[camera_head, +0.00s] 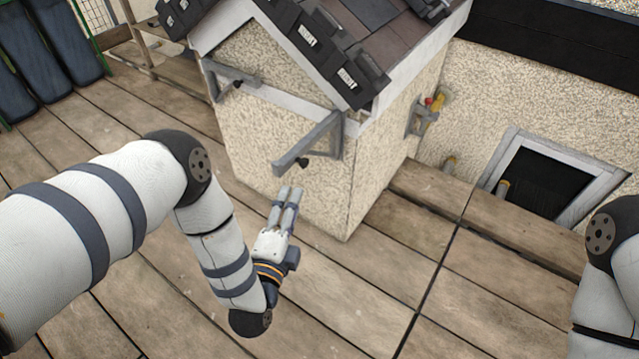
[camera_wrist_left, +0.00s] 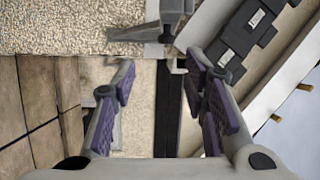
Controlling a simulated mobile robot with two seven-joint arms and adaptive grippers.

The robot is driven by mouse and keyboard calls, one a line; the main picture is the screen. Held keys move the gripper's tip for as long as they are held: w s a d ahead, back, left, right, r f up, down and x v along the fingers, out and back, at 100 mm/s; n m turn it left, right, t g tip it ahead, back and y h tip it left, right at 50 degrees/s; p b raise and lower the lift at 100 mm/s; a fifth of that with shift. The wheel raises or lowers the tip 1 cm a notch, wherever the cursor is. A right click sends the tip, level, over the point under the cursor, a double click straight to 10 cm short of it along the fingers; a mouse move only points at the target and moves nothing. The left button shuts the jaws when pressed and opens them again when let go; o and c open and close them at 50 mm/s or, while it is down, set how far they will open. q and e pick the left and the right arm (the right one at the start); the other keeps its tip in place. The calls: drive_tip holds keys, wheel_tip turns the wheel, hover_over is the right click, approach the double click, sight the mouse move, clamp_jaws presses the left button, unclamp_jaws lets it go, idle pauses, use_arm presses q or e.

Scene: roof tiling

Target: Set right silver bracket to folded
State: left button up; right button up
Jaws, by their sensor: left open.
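The right silver bracket (camera_head: 310,140) is on the front wall of the small stucco roof structure, under the eave. Its arm sticks out from the wall toward the lower left, with a dark knob below it. My left gripper (camera_head: 289,194) is just below the bracket's outer end, fingers pointing up toward it, apart from it as far as I can tell. In the left wrist view the gripper (camera_wrist_left: 160,72) is open and empty, and a grey bracket part (camera_wrist_left: 172,12) shows at the top, beyond the fingertips. My right gripper is out of view.
A second silver bracket (camera_head: 238,78) is on the same wall to the left. Dark roof tiles (camera_head: 310,38) overhang above. A framed dark opening (camera_head: 540,182) is at the right. The plank floor (camera_head: 345,290) is clear in front.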

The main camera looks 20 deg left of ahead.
sight(304, 166)
use_arm(q)
drive_tip(key=w, duration=0.4)
drive_tip(key=w+b, duration=0.1)
drive_tip(key=w, duration=0.6)
drive_tip(key=shift+w+a+r+b, duration=0.15)
drive_tip(key=shift+w+a+b, duration=0.25)
drive_tip(key=shift+w+r, duration=0.1)
drive_tip(key=shift+w, duration=0.25)
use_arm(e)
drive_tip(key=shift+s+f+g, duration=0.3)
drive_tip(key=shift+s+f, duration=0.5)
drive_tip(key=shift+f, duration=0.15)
use_arm(q)
drive_tip(key=shift+c, duration=0.2)
clamp_jaws()
